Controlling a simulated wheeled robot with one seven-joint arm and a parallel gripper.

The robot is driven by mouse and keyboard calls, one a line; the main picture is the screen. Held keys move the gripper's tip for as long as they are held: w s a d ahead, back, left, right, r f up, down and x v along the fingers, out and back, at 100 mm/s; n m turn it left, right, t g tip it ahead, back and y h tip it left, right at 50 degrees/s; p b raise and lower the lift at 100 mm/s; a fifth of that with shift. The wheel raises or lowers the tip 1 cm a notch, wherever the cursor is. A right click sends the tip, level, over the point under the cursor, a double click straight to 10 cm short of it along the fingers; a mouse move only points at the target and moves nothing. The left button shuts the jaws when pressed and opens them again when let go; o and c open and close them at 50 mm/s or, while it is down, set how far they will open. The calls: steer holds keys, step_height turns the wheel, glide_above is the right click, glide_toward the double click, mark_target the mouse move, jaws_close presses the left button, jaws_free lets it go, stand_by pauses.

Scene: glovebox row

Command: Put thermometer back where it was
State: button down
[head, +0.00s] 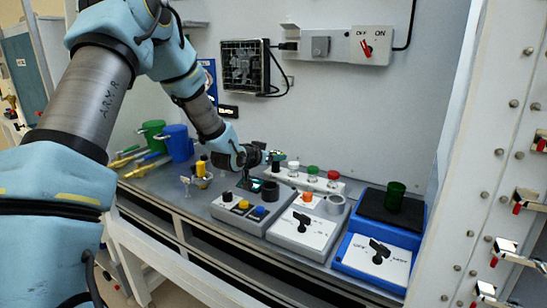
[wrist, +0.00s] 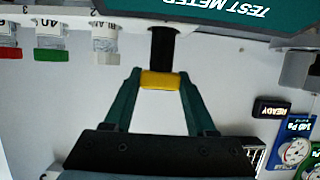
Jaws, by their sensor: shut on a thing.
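My gripper (wrist: 160,82) is shut, its two teal fingers closing on a yellow piece (wrist: 160,81). I cannot tell whether this rests on the bench. No thing is plainly marked as a thermometer.
A white rack (head: 315,182) with red, green and white tops stands behind. Button box (head: 236,222), switch box (head: 297,243) and blue-edged box (head: 375,265) line the front. Green mug (head: 153,132) and blue mug (head: 178,142) stand left.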

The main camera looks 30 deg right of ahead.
steer(key=shift+f, duration=0.55)
steer(key=shift+f, duration=0.2)
steer(key=shift+c, duration=1.1)
jaws_free()
steer(key=shift+r, duration=0.15)
steer(key=shift+r, duration=0.2)
steer(key=b+v, duration=0.3)
steer(key=v, duration=0.9)
steer(key=shift+f, duration=0.1)
